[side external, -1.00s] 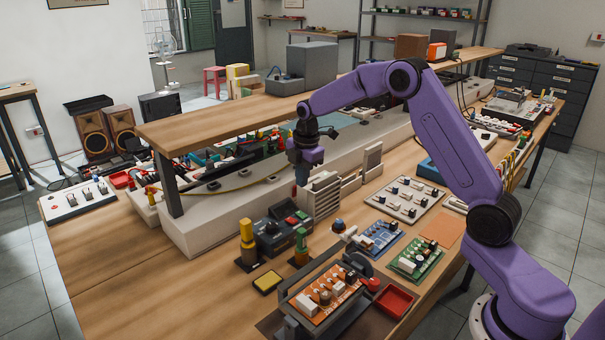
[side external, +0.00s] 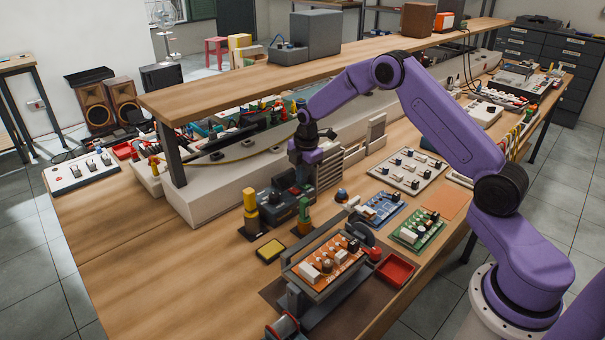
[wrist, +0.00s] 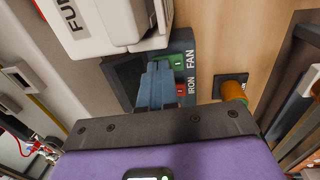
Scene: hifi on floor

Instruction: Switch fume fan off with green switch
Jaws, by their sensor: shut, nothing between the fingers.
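The dark switch box (side external: 277,212) stands on the bench in front of the long pale housing. In the wrist view its face carries a green switch (wrist: 178,62) beside the word FAN and a red switch (wrist: 182,102) beside the word IRON. My gripper (wrist: 158,68) is shut and empty, its blue-grey fingertips just left of the green switch in that view. Whether they touch the switch cannot be told. In the side view my gripper (side external: 301,188) is low over the box and hides part of its top, including the green switch.
A white unit lettered FUM (wrist: 98,22) lies close to the fingers. The wooden shelf (side external: 330,60) overhangs behind. Bare bench lies at the left.

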